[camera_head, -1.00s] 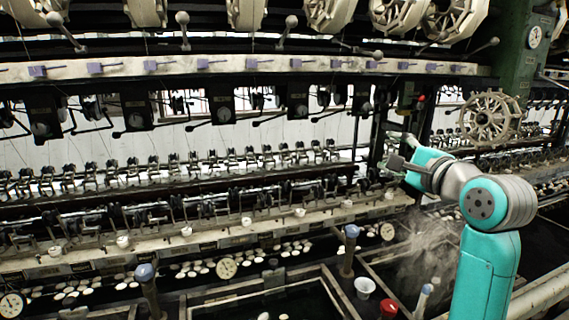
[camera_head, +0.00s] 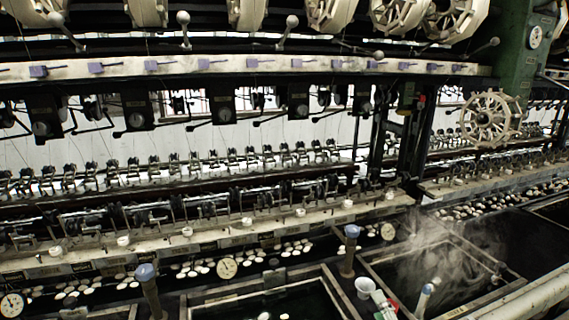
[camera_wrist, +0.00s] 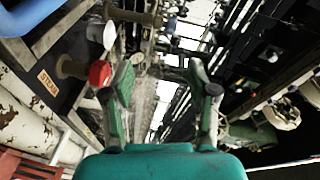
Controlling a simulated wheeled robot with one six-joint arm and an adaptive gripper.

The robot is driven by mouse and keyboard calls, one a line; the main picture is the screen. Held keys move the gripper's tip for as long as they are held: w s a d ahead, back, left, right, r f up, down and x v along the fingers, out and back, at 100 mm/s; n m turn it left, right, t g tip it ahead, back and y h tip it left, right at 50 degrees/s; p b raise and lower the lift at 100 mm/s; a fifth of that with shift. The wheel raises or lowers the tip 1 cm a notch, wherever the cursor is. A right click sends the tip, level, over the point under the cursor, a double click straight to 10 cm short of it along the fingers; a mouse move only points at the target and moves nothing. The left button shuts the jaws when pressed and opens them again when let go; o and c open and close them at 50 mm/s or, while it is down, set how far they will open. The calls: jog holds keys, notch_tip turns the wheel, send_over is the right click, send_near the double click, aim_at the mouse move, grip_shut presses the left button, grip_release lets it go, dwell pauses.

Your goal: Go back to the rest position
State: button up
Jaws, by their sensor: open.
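My gripper (camera_wrist: 163,90) shows in the wrist view, with its two green-tipped fingers spread apart and nothing between them. Its teal body fills the bottom of that view. A red knob (camera_wrist: 100,73) appears just left of the left fingertip; I cannot tell whether they touch. In the head view the arm is almost wholly out of the picture. A small pale shape partly covers the red knob (camera_head: 392,306) at the bottom edge, and I cannot tell what it is.
Dark water basins (camera_head: 270,301) with wooden rims lie along the front, one steaming. A white cup (camera_head: 365,287) and blue-topped posts (camera_head: 351,232) stand between them. The reeling machine runs behind, with a reel (camera_head: 490,118) at right. A STEAM label (camera_wrist: 47,82) shows beside a rusty pipe.

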jog(key=s+a+f+n+g+h, duration=0.1)
jog(key=s+f+n, duration=0.2)
jog(key=s+f, duration=0.6)
jog(key=s+a+f+n+h, duration=0.1)
jog(key=s+f+n, duration=0.35)
jog(key=s, duration=0.95)
jog(key=s+r+n+g, duration=0.1)
jog(key=s+n, duration=0.5)
jog(key=s, duration=1.6)
jog(key=shift+s+a+r+n, duration=0.25)
jog(key=shift+a+r+n, duration=0.05)
jog(key=shift+a+n, duration=0.1)
jog(key=shift+c, duration=0.2)
